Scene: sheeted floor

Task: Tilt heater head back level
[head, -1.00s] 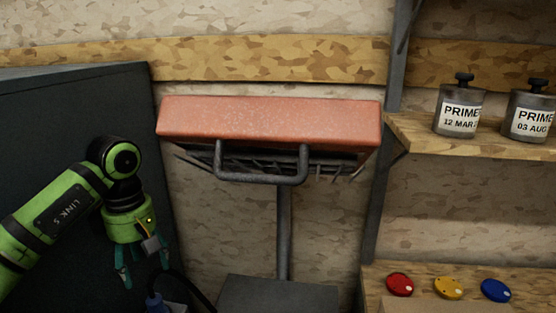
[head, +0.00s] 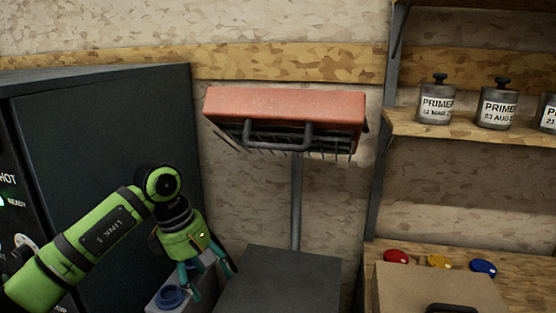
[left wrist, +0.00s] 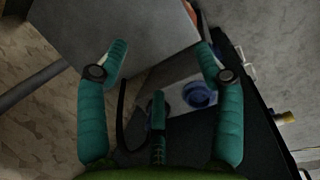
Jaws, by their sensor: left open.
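The heater head (head: 285,104) is a wide orange-red housing with a dark grille under its front edge. A dark U-shaped handle (head: 278,146) hangs at its front. The head sits on a thin grey post (head: 296,205) above a dark box-like base (head: 285,280); its exact tilt is hard to judge. My left gripper (head: 211,283) is open and empty, well below and left of the handle, pointing down near the base. In the left wrist view its teal fingers (left wrist: 160,62) are spread, with a grey surface beyond them. My right gripper is not in view.
A large dark cabinet (head: 115,150) stands left, behind my left arm. A grey box with a blue round part (head: 170,297) is beside the gripper. Shelves with primer tins (head: 436,103) are at right. A cardboard-coloured box (head: 440,288) is at lower right. Space before the heater head looks clear.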

